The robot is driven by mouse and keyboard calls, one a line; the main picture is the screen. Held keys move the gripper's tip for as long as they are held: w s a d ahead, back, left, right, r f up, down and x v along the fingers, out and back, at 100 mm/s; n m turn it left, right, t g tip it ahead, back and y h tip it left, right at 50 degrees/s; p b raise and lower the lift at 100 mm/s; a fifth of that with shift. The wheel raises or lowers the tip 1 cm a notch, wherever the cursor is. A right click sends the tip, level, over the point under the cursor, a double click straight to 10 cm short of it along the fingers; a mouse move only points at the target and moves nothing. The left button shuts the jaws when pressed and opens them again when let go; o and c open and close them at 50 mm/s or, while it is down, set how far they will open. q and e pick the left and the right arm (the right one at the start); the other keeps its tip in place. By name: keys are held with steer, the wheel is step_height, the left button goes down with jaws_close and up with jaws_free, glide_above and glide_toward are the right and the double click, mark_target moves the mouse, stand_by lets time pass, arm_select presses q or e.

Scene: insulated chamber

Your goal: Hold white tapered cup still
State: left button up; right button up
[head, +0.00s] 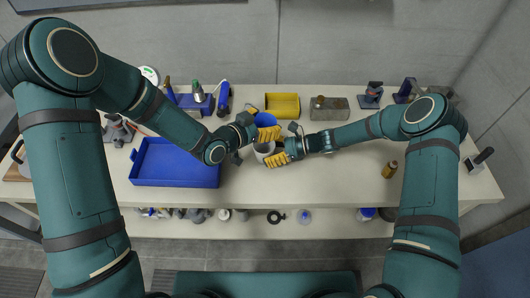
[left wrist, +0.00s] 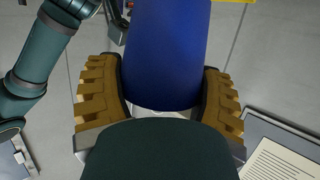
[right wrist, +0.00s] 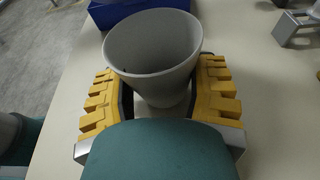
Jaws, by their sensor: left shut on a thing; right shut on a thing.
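The white tapered cup (right wrist: 155,55) stands upright, mouth up, in the right wrist view, looking empty. My right gripper (right wrist: 160,105) is shut on it, with a yellow-padded finger on each side. In the head view the cup (head: 263,149) is near the middle of the table, partly covered by my right gripper (head: 276,158). My left gripper (left wrist: 160,105) is shut on a blue object (left wrist: 165,50), which fills the space between its fingers. In the head view the blue object (head: 264,119) is just above the cup, by my left gripper (head: 262,134).
A blue tray (head: 175,163) lies left of the cup. An amber bottle (head: 390,169) stands at right. The table front between cup and bottle is clear.

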steer(key=shift+f, duration=0.3)
stand_by(0.4)
steer(key=o, duration=1.3)
steer(key=shift+d, duration=0.1)
steer(key=shift+b+v, duration=0.45)
steer(key=shift+v, duration=3.95)
